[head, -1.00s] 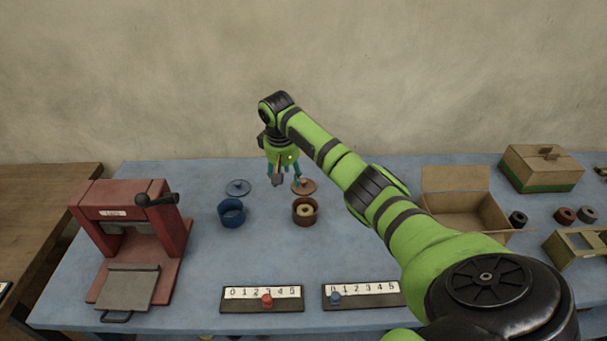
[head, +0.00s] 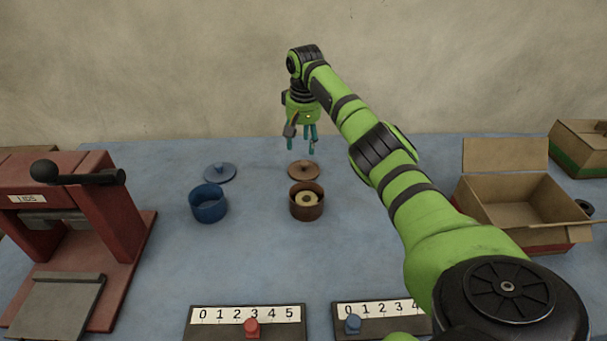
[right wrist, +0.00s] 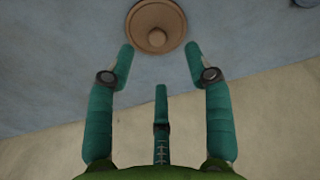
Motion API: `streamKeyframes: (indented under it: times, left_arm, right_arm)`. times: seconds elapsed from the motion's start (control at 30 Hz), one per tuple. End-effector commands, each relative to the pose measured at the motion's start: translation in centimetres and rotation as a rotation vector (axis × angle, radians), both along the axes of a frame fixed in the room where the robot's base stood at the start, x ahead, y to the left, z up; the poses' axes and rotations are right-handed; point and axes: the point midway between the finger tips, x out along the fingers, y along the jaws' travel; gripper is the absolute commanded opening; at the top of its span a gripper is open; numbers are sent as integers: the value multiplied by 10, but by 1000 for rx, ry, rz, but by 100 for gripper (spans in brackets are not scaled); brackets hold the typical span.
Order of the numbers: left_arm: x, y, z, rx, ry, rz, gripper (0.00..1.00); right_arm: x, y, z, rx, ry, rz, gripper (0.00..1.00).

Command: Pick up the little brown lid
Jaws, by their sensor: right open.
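The little brown lid (head: 303,170) lies flat on the blue table behind the brown pot, with its knob up. My right gripper (head: 302,148) is open and empty above the lid's far side. In the right wrist view the lid (right wrist: 156,27) shows at the top, just beyond the spread fingertips (right wrist: 160,55), with no finger touching it. The brown pot (head: 306,212) stands open in front of the lid and holds a pale ring-shaped roll (head: 306,199). My left gripper is not in view.
A blue pot (head: 208,214) and its blue lid (head: 219,172) are to the left. A red press (head: 110,215) stands at the far left. Two number strips (head: 247,316) (head: 381,309) lie at the front. An open cardboard box (head: 510,205) is at the right.

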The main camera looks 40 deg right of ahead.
Motion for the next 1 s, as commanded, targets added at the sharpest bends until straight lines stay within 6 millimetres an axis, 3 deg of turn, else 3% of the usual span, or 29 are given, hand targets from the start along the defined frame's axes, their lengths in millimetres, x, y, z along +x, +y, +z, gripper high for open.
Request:
streamKeyframes:
  times: [0.07, 0.43, 0.7, 1.0]
  left_arm:
    - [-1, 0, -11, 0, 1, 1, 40]
    - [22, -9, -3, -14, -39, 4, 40]
    - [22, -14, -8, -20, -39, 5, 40]
    - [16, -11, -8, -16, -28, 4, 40]
  right_arm:
    - [0, 0, -11, 0, -2, 0, 52]
    - [4, -7, -41, 1, 3, -2, 52]
    - [8, -12, -74, 1, 2, 0, 52]
    - [9, -13, -79, -1, -1, 2, 52]
